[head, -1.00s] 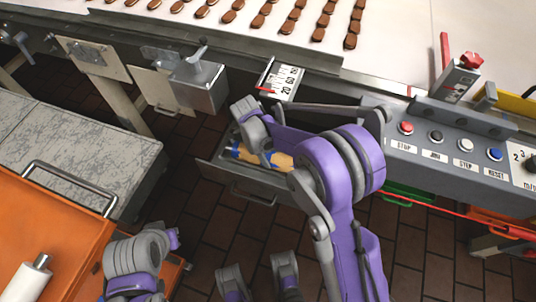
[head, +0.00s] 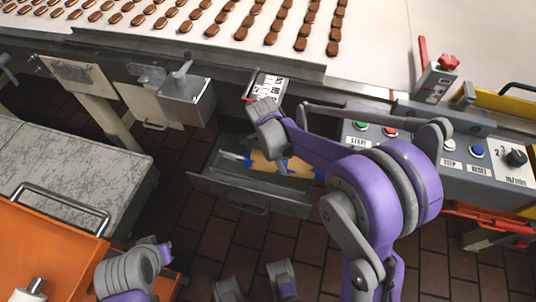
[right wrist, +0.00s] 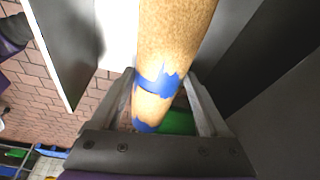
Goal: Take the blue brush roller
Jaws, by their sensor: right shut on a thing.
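The brush roller (head: 262,164), tan with blue patches, shows at the drawer (head: 245,190) under the machine in the head view, partly hidden behind my right arm. In the right wrist view the roller (right wrist: 172,45) runs as a tan cylinder between the fingers, with blue bands near the fingertips. My right gripper (right wrist: 160,82) is shut on it. I cannot tell whether the roller touches the drawer floor. My left arm shows at the lower left, but its gripper is not visible.
A conveyor (head: 370,40) with rows of brown biscuits runs behind. A grey box with a lever (head: 186,100) hangs beside the drawer. A button panel (head: 430,155) is at the right. An orange cart (head: 45,250) and grey slab (head: 70,165) stand left. Brick floor is open below.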

